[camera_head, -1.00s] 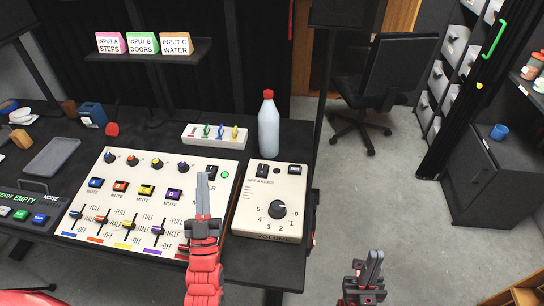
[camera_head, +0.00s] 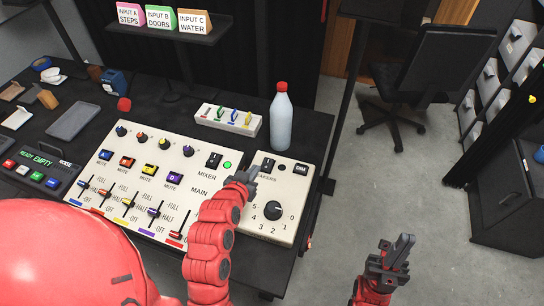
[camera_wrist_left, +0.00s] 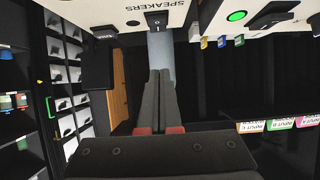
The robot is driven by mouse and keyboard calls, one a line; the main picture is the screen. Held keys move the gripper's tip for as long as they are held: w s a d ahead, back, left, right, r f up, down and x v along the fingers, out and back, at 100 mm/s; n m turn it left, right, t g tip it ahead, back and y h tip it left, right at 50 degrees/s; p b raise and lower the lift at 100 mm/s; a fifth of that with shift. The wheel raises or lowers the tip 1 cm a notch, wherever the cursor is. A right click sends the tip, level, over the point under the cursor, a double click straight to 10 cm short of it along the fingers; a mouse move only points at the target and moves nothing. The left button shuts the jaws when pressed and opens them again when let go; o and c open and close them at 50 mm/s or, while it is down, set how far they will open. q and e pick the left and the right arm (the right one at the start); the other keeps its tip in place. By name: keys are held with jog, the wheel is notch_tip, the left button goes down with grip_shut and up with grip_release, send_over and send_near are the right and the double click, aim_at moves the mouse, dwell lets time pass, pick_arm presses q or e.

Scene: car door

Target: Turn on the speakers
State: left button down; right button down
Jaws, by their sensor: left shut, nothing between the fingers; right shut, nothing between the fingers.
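The cream speaker box (camera_head: 257,226) stands on the desk's right side, with a black rocker switch (camera_head: 267,166) at its top left and a round volume knob (camera_head: 272,210) below. The small round indicator (camera_head: 282,168) beside the switch looks dark. My left gripper (camera_head: 251,173) is shut and empty, its tips just left of the switch in the head view and partly covering the SPEAKERS label. In the left wrist view the switch (camera_wrist_left: 157,19) is beyond the fingertips (camera_wrist_left: 162,73); contact cannot be told. My right gripper (camera_head: 403,242) is shut and empty over the floor.
The mixer panel (camera_head: 195,190) with knobs, sliders and a lit green light (camera_head: 227,164) lies directly left. A bottle with a red cap (camera_head: 281,120) and a small box with coloured levers (camera_head: 228,120) stand behind.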

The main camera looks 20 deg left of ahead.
pick_arm(q)
jog(key=shift+s, duration=0.1)
jog(key=b, duration=1.2)
send_over(266, 167)
jog(key=s, duration=0.3)
notch_tip(266, 167, down, 4)
jog(key=shift+a+f, duration=0.1)
jog(key=shift+f, duration=0.05)
jog(key=shift+w+p, duration=0.6)
jog(key=shift+w, duration=0.1)
jog(key=shift+w+f, duration=0.3)
jog(key=shift+f, duration=0.25)
jog(key=shift+w+f, duration=0.3)
jog(key=shift+f, duration=0.25)
jog(key=shift+w+f+p, duration=0.3)
jog(key=shift+f+p, duration=0.05)
jog(key=shift+f, duration=0.6)
